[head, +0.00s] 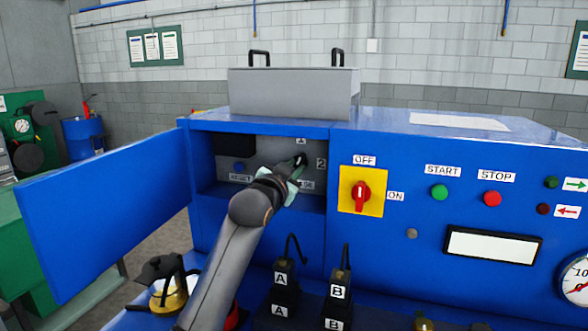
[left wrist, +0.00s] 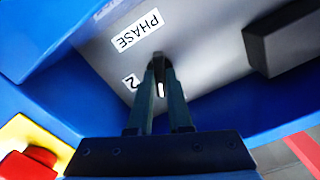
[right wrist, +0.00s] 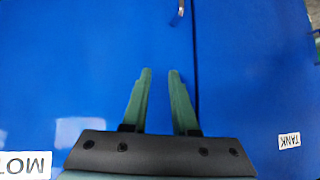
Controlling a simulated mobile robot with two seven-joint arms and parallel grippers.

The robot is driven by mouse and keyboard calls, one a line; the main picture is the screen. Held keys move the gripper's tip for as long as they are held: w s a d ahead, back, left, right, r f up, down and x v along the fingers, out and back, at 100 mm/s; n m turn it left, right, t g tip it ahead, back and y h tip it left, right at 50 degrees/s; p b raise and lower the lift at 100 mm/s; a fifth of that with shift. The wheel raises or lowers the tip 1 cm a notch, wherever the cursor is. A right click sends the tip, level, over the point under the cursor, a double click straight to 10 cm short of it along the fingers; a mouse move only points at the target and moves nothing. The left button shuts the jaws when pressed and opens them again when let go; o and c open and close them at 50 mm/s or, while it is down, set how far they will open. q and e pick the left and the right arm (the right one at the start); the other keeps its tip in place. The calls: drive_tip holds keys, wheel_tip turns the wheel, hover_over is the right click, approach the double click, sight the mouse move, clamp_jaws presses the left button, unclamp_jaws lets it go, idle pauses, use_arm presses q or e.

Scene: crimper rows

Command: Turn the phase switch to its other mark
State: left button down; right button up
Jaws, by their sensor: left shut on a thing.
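The phase switch is a dark knob (head: 301,158) on the grey panel (head: 222,163) inside the open cabinet bay. A "2" label (head: 320,163) is to its right, and another small label (head: 300,141) is above it. My left gripper (head: 297,170) reaches into the bay and is shut on the knob. In the left wrist view the knob (left wrist: 161,68) is between the fingertips, and a white line on it points down the picture. The PHASE label (left wrist: 138,29) is beside it. I cannot tell which mark the line meets. My right gripper (right wrist: 160,73) is open and empty before a blue surface.
The blue cabinet door (head: 100,215) stands open at the left. A yellow plate with a red ON/OFF switch (head: 361,195) is right of the bay. Plugs marked A (head: 283,283) and B (head: 338,292) stand below. A dark block (left wrist: 285,42) juts out near the left gripper.

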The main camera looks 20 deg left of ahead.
use_arm(q)
drive_tip(key=n, duration=0.5)
idle(0.6)
drive_tip(key=c, duration=0.8)
unclamp_jaws()
drive_tip(key=shift+c, duration=0.2)
drive_tip(key=shift+s, duration=0.1)
drive_tip(key=s+b, duration=0.2)
drive_tip(key=s, duration=1)
drive_tip(key=shift+s+a+b, duration=0.2)
drive_tip(key=shift+b, duration=0.15)
